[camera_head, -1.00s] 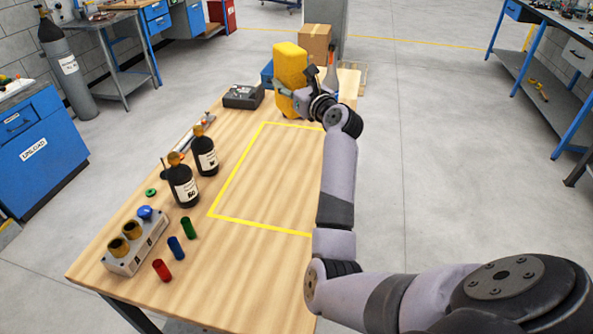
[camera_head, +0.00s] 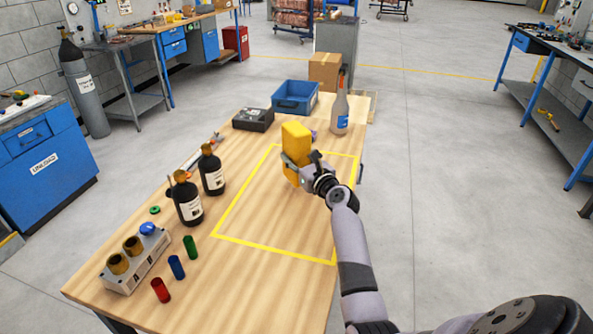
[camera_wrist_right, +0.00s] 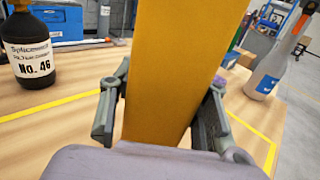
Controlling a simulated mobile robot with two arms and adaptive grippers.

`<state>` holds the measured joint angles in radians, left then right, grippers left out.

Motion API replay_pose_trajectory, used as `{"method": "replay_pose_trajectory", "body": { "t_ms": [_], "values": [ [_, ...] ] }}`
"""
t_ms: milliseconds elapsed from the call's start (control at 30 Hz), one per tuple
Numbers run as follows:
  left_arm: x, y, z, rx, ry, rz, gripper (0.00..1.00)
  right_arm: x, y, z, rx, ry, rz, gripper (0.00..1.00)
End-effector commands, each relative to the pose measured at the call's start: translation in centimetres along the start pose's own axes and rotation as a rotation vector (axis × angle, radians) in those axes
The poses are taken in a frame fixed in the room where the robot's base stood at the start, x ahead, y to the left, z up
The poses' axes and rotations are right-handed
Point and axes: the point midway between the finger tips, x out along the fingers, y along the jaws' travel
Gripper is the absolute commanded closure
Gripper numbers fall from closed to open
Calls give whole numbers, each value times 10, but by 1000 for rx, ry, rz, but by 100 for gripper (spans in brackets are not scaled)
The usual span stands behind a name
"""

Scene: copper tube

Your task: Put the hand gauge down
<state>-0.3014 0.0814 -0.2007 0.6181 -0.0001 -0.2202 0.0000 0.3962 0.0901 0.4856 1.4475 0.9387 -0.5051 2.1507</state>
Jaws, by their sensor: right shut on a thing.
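The hand gauge is a yellow block-shaped device (camera_head: 297,143), held upright by my right gripper (camera_head: 297,172). In the right wrist view the gauge (camera_wrist_right: 172,70) fills the middle, with a finger of my right gripper (camera_wrist_right: 160,115) on each side of it. In the head view it is over the far part of the yellow-taped rectangle (camera_head: 228,237) on the wooden table (camera_head: 130,285). I cannot tell whether its bottom touches the table. My left gripper is not in view.
Two dark labelled bottles (camera_head: 188,205) stand left of the rectangle. A rack (camera_head: 136,262) and red, blue and green tubes (camera_head: 176,267) are at the front left. A blue bin (camera_head: 297,106), a black case (camera_head: 253,119) and a clear bottle (camera_head: 340,115) stand at the back. The rectangle's near part is clear.

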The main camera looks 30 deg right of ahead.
Motion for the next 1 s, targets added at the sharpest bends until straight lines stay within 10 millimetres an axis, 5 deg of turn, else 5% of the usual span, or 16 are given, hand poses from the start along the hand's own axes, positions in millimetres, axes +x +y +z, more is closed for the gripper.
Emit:
{"method": "replay_pose_trajectory", "body": {
  "t_ms": [233,667,700,1000],
  "values": [
    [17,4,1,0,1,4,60,0,0,-36,-1,0,-1,100],
    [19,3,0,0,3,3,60,0,0,-41,0,-2,-2,100],
    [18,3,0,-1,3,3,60,0,0,-42,0,2,-1,55],
    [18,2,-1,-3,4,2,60,0,0,-42,1,2,-1,37]
  ]
}}
